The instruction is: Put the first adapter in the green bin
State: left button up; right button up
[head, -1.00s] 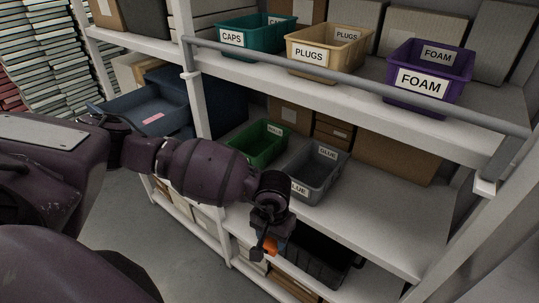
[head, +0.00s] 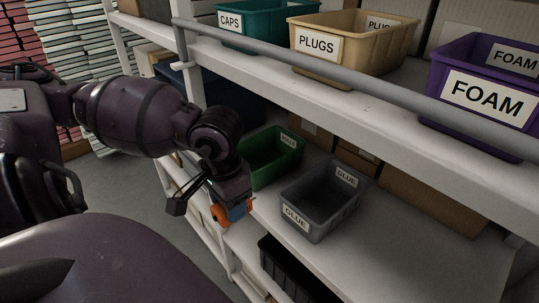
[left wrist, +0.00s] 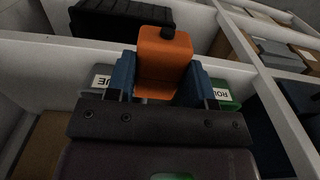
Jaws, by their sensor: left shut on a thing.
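The adapter is an orange block with a small black knob; in the left wrist view the adapter (left wrist: 165,52) sits between the two blue finger pads of my left gripper (left wrist: 160,76). In the head view my left gripper (head: 236,210) is shut on it, and orange parts of the adapter (head: 220,215) show around the fingers. The green bin (head: 262,172) stands on the middle shelf, just behind and right of the gripper, which hides part of its near side. A corner of the green bin (left wrist: 226,96) shows in the left wrist view. My right gripper is out of view.
A grey GLUE bin (head: 308,222) stands right of the green bin. Above, a shelf with a grey front rail (head: 350,85) holds teal CAPS (head: 262,35), tan PLUGS (head: 375,62) and purple FOAM (head: 460,122) bins. A black crate (head: 285,272) sits lower down.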

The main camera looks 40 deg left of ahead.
pick_arm(q)
jog(key=w+a+f+t+b, duration=0.1)
jog(key=w+a, duration=0.3)
jog(key=w, duration=0.2)
jog(key=w+a+f+y+b, duration=0.1)
jog(key=w+a+f, duration=0.1)
jog(key=w+a, duration=0.2)
jog(key=w+a+f+t, duration=0.1)
jog(key=w+a, duration=0.3)
jog(key=w, duration=0.4)
jog(key=shift+a+f+t+y+b, duration=0.2)
jog(key=shift+f+t+y+b, duration=0.15)
jog(key=shift+f, duration=0.35)
jog(key=shift+x, duration=1.2)
jog(key=shift+w+a+r+g+h, duration=0.15)
jog(key=shift+w+g+h, duration=0.25)
jog(key=shift+g, duration=0.25)
jog(key=shift+w+a+g+h, duration=0.15)
jog(key=shift+g+h, duration=0.4)
jog(key=shift+g, duration=0.15)
jog(key=shift+f, duration=1.45)
